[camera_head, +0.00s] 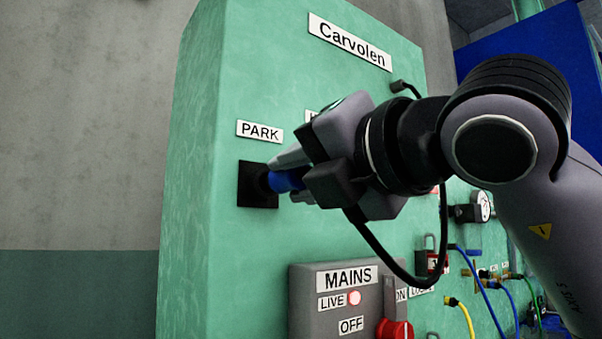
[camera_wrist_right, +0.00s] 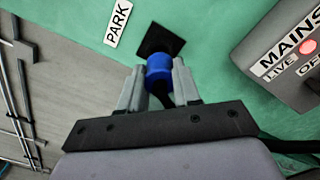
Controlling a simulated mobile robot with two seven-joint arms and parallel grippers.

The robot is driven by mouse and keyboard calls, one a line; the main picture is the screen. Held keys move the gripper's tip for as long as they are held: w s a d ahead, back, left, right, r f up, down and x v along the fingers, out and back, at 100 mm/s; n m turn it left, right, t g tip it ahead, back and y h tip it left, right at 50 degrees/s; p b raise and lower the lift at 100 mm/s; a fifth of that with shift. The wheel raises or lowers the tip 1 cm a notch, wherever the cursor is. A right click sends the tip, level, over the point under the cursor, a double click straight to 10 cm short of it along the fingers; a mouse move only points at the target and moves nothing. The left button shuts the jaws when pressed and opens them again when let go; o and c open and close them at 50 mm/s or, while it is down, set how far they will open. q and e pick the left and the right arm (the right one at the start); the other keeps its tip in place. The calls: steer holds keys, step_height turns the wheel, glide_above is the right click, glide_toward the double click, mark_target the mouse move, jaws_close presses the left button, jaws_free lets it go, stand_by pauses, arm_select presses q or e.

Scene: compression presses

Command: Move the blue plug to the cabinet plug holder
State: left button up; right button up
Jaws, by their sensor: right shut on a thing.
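The blue plug (camera_head: 286,180) is at the black square holder (camera_head: 257,190) under the PARK label on the green cabinet (camera_head: 205,240). My right gripper (camera_head: 290,178) is shut on the plug, one finger on each side of it. In the right wrist view the blue plug (camera_wrist_right: 159,70) sits between the two grey fingers (camera_wrist_right: 159,88), right against the black holder (camera_wrist_right: 160,42). How deep the plug sits in the holder is hidden. A black cable runs from behind the gripper in a loop up to the cabinet. My left gripper is not in view.
Below right is the grey MAINS box (camera_head: 330,292) with a lit red LIVE lamp (camera_head: 354,298) and a red switch knob (camera_head: 394,329). A gauge (camera_head: 482,207) and several coloured cables are further right. A grey wall is on the left.

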mark_target(299, 175)
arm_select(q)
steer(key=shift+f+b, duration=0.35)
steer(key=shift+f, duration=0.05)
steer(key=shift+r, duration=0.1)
arm_select(e)
steer(key=shift+x, duration=1.45)
jaws_close()
steer(key=o, duration=1.1)
jaws_free()
steer(key=shift+w, duration=0.1)
steer(key=shift+o, duration=0.2)
arm_select(q)
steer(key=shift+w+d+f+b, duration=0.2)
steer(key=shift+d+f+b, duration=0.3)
steer(key=shift+b, duration=0.65)
arm_select(e)
steer(key=v, duration=0.7)
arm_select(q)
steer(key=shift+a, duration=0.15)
